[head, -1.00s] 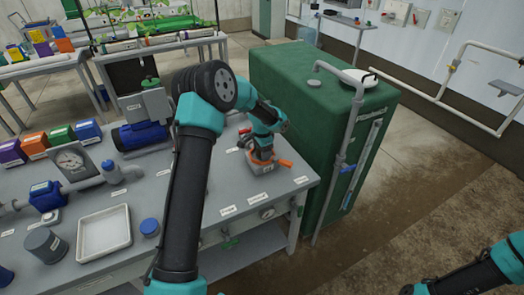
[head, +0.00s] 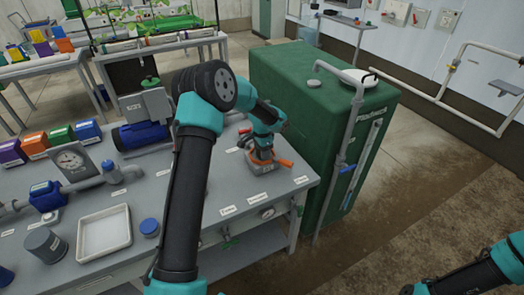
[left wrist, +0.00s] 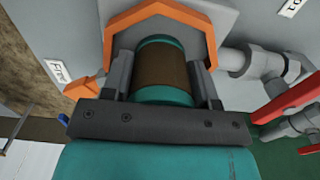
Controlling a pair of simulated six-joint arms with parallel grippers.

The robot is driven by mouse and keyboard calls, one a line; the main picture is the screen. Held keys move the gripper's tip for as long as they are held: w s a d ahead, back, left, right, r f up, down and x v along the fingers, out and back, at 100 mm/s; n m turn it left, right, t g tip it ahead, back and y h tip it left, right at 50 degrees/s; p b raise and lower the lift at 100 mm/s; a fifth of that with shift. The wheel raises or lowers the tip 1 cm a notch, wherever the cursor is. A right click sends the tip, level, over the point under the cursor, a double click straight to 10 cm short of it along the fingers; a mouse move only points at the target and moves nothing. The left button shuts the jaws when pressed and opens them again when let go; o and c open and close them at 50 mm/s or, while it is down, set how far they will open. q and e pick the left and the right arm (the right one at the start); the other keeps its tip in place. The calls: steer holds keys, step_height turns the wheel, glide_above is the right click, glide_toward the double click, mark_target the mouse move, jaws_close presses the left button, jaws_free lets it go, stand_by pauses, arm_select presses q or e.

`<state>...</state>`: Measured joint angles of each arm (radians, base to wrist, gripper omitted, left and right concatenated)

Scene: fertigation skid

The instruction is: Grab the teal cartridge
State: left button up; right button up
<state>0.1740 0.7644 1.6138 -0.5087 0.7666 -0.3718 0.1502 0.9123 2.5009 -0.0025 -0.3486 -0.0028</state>
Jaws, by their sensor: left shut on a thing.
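The teal cartridge (left wrist: 162,96), with a brown band around its middle, stands within an orange-rimmed grey housing in the left wrist view. My left gripper (left wrist: 160,72) is shut on it, with one grey finger on each side. In the head view the left gripper (head: 262,148) points down at the orange and grey housing (head: 264,167) near the right end of the bench. The cartridge is hidden there by the gripper. How deep it sits in the housing I cannot tell. My right gripper is out of view; only part of its arm shows at lower right.
A grey pipe (left wrist: 240,60) joins the housing, with red handles close by. A tall green tank (head: 300,110) stands right of the bench.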

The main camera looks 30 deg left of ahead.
arm_select(q)
steer(key=shift+r, duration=0.1)
steer(key=shift+r, duration=1.35)
steer(key=s+d+r, duration=0.2)
steer(key=s+d, duration=0.6)
steer(key=s, duration=0.5)
steer(key=shift+s+d, duration=0.2)
steer(key=shift+s, duration=0.1)
